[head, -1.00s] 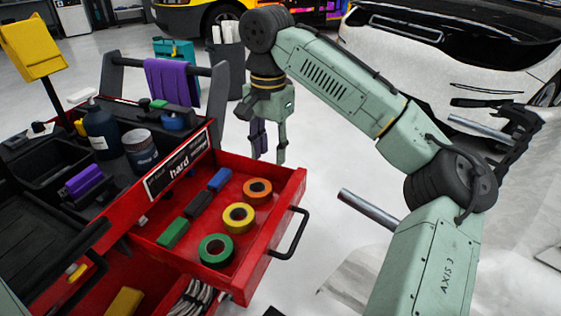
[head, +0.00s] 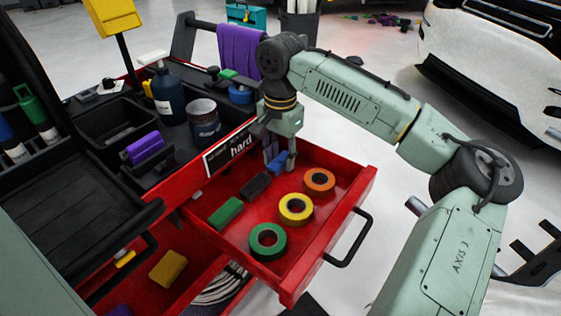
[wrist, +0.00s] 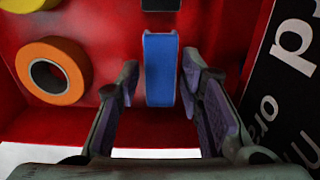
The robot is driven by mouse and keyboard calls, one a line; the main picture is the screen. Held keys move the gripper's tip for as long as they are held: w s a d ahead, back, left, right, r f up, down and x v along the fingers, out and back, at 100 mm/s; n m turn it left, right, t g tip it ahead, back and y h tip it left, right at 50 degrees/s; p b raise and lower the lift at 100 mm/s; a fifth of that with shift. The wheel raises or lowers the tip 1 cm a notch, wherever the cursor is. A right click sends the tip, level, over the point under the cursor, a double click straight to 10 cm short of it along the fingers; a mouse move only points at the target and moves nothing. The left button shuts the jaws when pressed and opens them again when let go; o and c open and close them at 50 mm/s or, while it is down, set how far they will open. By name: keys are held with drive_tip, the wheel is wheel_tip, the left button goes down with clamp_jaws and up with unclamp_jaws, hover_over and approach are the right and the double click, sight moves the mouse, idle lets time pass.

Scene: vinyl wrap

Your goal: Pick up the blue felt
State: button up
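The blue felt (head: 277,163) is a small block in the open red drawer, at the far end of a row of blocks. In the wrist view the blue felt (wrist: 160,72) lies upright in the picture between the two fingers. My gripper (head: 280,164) is over that end of the drawer, pointing down, and partly covers the felt. In the wrist view my gripper (wrist: 160,80) is open, with a gap between each finger and the felt. I cannot tell how far above the drawer floor the tips are.
A black block (head: 256,186) and a green block (head: 225,213) continue the row. Orange tape (head: 319,170), yellow tape (head: 296,197) and green tape (head: 257,243) lie beside it. The red drawer wall (head: 345,218) and the cart's labelled front (head: 228,150) border the space.

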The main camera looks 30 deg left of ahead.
drive_tip(key=shift+f, duration=0.15)
drive_tip(key=c, duration=0.5)
